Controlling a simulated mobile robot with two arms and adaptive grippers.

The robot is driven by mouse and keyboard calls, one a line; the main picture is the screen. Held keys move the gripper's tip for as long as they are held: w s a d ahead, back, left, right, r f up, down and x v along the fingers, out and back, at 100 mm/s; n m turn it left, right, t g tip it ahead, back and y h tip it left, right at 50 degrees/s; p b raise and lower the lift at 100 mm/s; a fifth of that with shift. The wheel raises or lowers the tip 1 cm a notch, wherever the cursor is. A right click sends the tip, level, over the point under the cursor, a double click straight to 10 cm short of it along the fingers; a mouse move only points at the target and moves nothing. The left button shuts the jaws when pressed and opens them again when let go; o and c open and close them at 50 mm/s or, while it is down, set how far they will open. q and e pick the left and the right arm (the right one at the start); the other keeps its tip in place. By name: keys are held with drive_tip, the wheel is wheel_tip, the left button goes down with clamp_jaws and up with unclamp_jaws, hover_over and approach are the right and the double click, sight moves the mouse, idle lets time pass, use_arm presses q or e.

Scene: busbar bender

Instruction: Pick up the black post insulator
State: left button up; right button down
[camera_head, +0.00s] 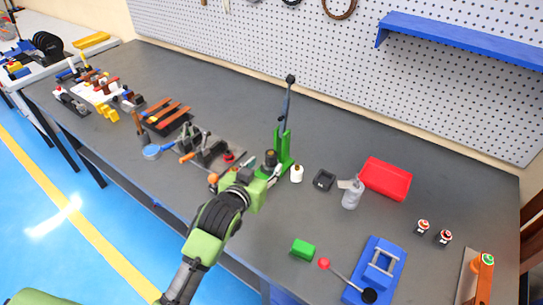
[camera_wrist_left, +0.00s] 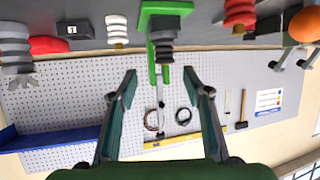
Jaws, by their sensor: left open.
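The black post insulator (camera_head: 270,157) stands by the green lever tool (camera_head: 284,150), just beyond my left gripper (camera_head: 264,171). In the left wrist view, which is upside down, the dark ribbed insulator (camera_wrist_left: 165,48) shows in front of the green tool's base (camera_wrist_left: 165,8). My left gripper (camera_wrist_left: 159,76) is open, its two fingers spread apart with nothing between them. The insulator lies beyond the fingertips, roughly centred between them, and looks untouched. My right gripper is in neither view.
A white insulator (camera_head: 296,174) and a black box (camera_head: 323,180) stand to the right, then a grey insulator (camera_head: 351,196) and a red bin (camera_head: 386,179). A small red insulator (camera_wrist_left: 240,14) and a bending tool (camera_head: 207,147) are left. A green block (camera_head: 303,249) lies nearer the front.

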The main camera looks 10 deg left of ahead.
sight(269, 158)
use_arm(q)
drive_tip(key=x, duration=0.3)
drive_tip(key=shift+w+f, duration=0.15)
drive_tip(key=shift+w, duration=0.2)
drive_tip(key=shift+w+f, duration=0.1)
drive_tip(key=shift+w, duration=0.2)
drive_tip(key=shift+w+p, duration=0.3)
drive_tip(key=shift+p, duration=0.05)
drive_tip(key=x, duration=0.3)
drive_tip(key=shift+a+f+p, duration=0.1)
drive_tip(key=shift+a+p, duration=0.15)
drive_tip(key=shift+p, duration=0.1)
drive_tip(key=shift+w+f, duration=0.25)
drive_tip(key=shift+w, duration=0.3)
drive_tip(key=shift+d, duration=0.1)
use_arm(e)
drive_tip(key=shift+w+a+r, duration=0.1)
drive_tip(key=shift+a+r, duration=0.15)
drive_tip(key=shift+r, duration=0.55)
use_arm(q)
clamp_jaws()
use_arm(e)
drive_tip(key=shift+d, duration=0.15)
